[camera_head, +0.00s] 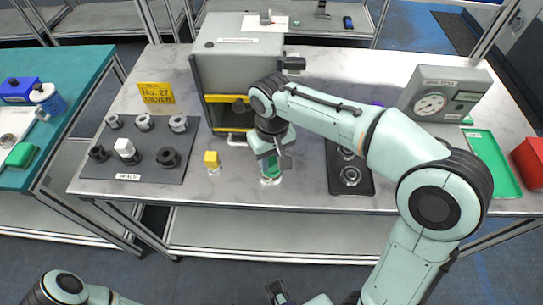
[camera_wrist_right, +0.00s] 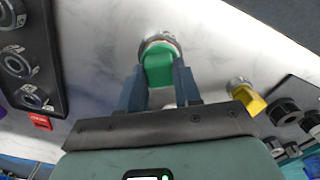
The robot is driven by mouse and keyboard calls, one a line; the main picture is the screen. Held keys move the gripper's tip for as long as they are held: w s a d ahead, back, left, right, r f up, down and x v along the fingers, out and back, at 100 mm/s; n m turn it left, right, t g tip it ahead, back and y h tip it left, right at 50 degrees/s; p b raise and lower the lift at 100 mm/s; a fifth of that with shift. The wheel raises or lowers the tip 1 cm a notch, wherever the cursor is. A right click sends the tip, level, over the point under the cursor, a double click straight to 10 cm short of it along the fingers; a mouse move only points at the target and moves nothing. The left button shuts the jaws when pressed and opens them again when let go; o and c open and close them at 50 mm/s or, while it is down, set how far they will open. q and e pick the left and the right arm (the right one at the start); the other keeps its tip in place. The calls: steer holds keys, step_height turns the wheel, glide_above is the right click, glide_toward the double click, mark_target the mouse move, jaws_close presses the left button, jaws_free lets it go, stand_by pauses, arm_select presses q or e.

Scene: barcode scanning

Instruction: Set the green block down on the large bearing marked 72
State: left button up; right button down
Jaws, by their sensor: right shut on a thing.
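The green block (camera_wrist_right: 160,68) is between the two fingers of my right gripper (camera_wrist_right: 158,92). In the head view the right gripper (camera_head: 271,163) points down near the table's front edge, shut on the green block (camera_head: 272,169). A silver bearing ring (camera_wrist_right: 158,42) shows at the block's far end in the wrist view. In the head view a pale silver rim (camera_head: 271,181) shows just below the block. I cannot tell whether block and ring touch, and no 72 is readable. A dark gripper-like part (camera_head: 277,292), likely my left gripper, is cut by the bottom edge.
A yellow block (camera_head: 211,159) sits on a small ring to the left. A dark mat (camera_head: 100,170) holds several rings and a white block (camera_head: 126,148). A black tray (camera_head: 350,184) with rings is at right. A grey cabinet (camera_head: 235,62) stands behind; a gauge box (camera_head: 440,95) is farther right.

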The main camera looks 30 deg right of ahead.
arm_select(q)
steer(key=shift+f, duration=0.15)
arm_select(e)
steer(key=shift+f, duration=0.3)
steer(key=shift+c, duration=1.9)
jaws_free()
steer(key=shift+r, duration=0.1)
step_height(320, 180, up, 7)
steer(key=p, duration=0.5)
steer(key=shift+r+p, duration=0.2)
steer(key=shift+p, duration=0.15)
arm_select(q)
step_height(320, 180, up, 6)
steer(key=w, duration=0.3)
steer(key=shift+r, duration=0.25)
arm_select(e)
steer(key=shift+f, duration=0.1)
arm_select(q)
steer(key=shift+s, duration=0.1)
